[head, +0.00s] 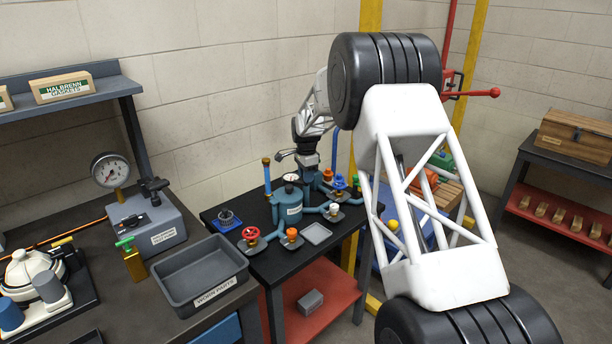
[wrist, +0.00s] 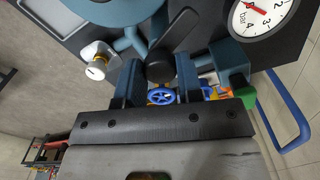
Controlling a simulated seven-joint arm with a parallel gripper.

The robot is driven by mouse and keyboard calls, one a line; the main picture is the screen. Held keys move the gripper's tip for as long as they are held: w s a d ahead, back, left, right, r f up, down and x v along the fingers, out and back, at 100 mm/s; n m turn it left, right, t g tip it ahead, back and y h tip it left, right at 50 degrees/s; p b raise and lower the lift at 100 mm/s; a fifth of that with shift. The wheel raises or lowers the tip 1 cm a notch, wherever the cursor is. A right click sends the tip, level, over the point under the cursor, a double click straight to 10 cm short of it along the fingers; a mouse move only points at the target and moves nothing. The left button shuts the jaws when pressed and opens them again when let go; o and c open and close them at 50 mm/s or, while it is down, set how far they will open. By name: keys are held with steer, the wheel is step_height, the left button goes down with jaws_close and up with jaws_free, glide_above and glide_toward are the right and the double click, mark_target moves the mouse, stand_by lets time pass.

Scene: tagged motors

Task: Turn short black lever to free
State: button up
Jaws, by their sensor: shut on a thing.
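In the wrist view the short black lever (wrist: 160,67) shows as a dark rounded piece between the two blue-grey fingers of my gripper (wrist: 160,80). The fingers are shut on it, one on each side. Their contact faces are partly hidden, and any mark for the lever's position is not readable. In the head view my gripper (head: 307,161) is at the far side of the teal motor unit (head: 288,207), and the lever cannot be made out there.
A white-knobbed valve (wrist: 97,70), a blue handwheel (wrist: 162,96) and a pressure gauge (wrist: 265,18) are close around my gripper. A worn-parts bin (head: 203,292) stands left.

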steer(key=m, duration=0.5)
steer(key=shift+m, duration=0.4)
steer(key=o, duration=0.9)
steer(key=shift+r, duration=0.15)
steer(key=shift+r, duration=3.8)
steer(key=shift+r, duration=0.1)
